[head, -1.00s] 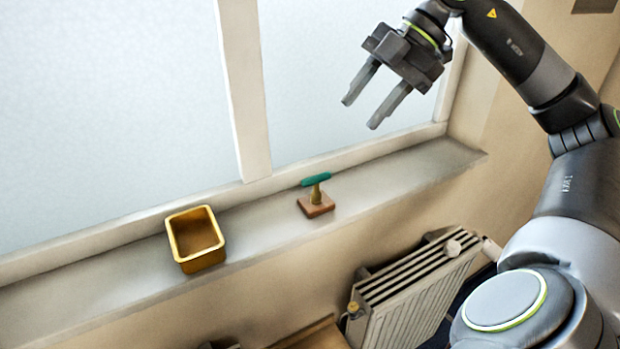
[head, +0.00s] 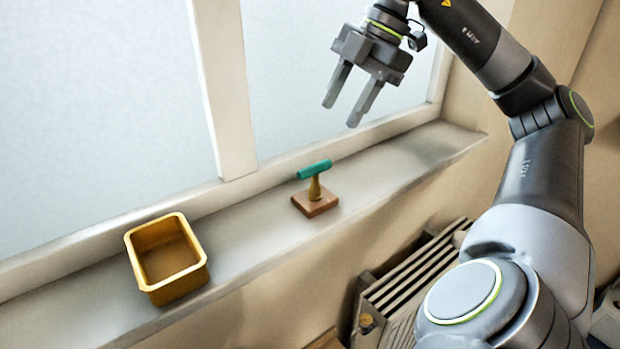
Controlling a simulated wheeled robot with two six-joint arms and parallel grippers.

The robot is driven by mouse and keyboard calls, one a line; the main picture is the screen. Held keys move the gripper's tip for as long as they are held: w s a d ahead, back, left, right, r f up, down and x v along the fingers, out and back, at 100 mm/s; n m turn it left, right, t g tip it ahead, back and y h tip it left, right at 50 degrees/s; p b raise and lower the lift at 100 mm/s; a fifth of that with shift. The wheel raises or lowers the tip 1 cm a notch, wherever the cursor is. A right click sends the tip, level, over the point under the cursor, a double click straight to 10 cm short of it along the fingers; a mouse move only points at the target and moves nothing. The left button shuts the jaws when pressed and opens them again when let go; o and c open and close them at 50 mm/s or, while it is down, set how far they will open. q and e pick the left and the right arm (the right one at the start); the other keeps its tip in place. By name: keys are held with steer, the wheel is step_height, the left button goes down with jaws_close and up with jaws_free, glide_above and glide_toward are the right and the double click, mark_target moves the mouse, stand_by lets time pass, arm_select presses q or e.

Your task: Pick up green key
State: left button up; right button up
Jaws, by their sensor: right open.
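The green key (head: 314,169) is a short bar lying across the top of a small brass post on a brown square base (head: 315,203). The base stands on the windowsill, a little right of the picture's middle. My right gripper (head: 341,107) is open and empty. It is in front of the window pane, above and slightly right of the key, apart from it, with its fingers pointing down and left. My left gripper is not in view.
A yellow open bin (head: 166,258), empty, stands on the grey windowsill (head: 250,222) left of the key. The window frame (head: 225,90) rises behind the sill. A radiator (head: 415,280) is below the sill at the right. The sill right of the key is clear.

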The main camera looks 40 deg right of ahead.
mark_target(316, 166)
steer(key=x, duration=1)
steer(key=shift+s+p, duration=0.15)
steer(key=shift+p, duration=0.15)
steer(key=x, duration=0.1)
steer(key=p+x, duration=0.1)
steer(key=x, duration=0.2)
steer(key=shift+d+f+p, duration=0.25)
steer(key=shift+f+p, duration=0.05)
steer(key=shift+p, duration=0.05)
steer(key=shift+w+a+f, duration=0.15)
steer(key=shift+w+f, duration=0.1)
steer(key=shift+f, duration=0.1)
steer(key=shift+c, duration=0.5)
steer(key=shift+s+r, duration=0.1)
steer(key=shift+s, duration=0.05)
jaws_close()
